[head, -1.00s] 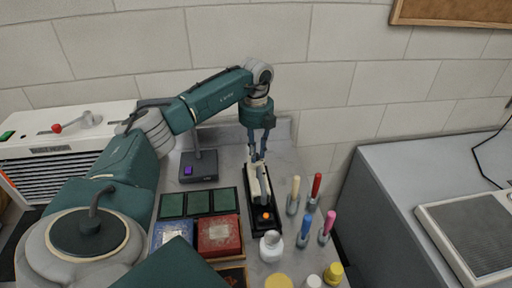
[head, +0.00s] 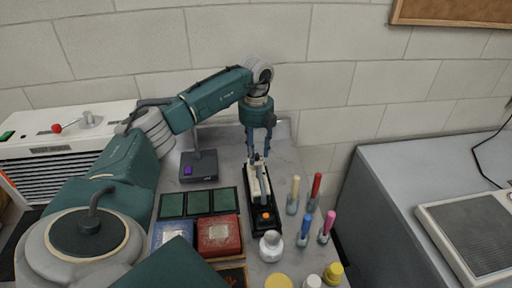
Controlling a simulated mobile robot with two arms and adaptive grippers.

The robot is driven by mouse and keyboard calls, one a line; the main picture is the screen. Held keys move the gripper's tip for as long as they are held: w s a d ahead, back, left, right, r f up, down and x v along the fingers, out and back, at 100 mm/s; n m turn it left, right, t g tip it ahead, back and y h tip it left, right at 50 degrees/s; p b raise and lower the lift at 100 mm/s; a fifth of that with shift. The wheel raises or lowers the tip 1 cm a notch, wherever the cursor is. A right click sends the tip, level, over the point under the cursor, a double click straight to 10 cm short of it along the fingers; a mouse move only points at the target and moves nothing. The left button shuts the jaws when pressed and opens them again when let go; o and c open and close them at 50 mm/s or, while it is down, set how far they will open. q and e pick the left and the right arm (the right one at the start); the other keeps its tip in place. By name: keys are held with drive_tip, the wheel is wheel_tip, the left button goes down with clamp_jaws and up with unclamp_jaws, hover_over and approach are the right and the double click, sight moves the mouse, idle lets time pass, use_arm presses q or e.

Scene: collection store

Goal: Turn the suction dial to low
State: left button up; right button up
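I cannot make out a dial marked for suction. My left gripper (head: 258,154) is far to the right of that machine. It points down over the far end of a black device (head: 262,226) with a pale upper arm and an orange button (head: 266,215). Its two fingers look apart, with nothing clearly held; whether they touch the device is unclear. My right gripper is not in view.
Several colored-handled tools (head: 305,226) stand right of the device, with a white jar (head: 271,246) in front. Blue (head: 174,232) and red (head: 218,235) boxes lie left. A dark stand (head: 198,166) is behind. A grey cabinet (head: 400,190) holds a flat vented unit (head: 470,238).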

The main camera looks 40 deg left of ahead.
sight(256, 155)
use_arm(q)
wheel_tip(256, 155, up, 12)
drive_tip(key=shift+f, duration=0.15)
idle(0.7)
